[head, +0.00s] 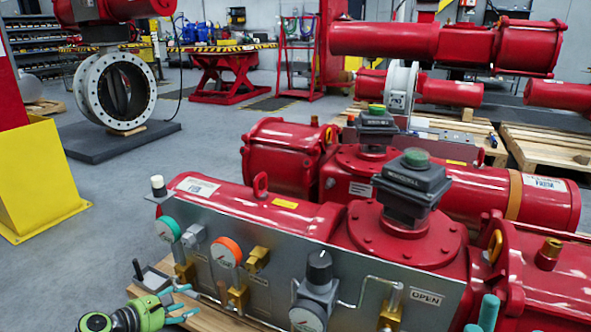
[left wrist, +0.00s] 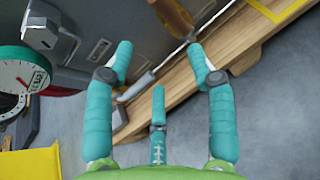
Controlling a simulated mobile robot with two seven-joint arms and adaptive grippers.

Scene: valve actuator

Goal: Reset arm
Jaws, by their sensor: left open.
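My left gripper (head: 182,303) has teal fingers. It is low at the left front of the red valve actuator (head: 250,198), in front of its grey gauge panel (head: 330,270). In the left wrist view my left gripper (left wrist: 160,75) is spread open, with nothing clearly held. A slim grey handle (left wrist: 136,87) shows between the fingers, beyond them; contact cannot be told. A small black lever (head: 138,270) stands up beside the panel's left end. Teal fingertips of my right gripper (head: 487,312) show at the lower right, mostly cut off by the frame edge.
The panel carries a teal-rimmed gauge (head: 168,229), an orange-rimmed gauge (head: 226,252) and a black knob (head: 319,268). The actuator rests on a wooden pallet (left wrist: 190,85). A yellow post base (head: 40,180) stands at the left. Grey floor (head: 120,215) is clear between them.

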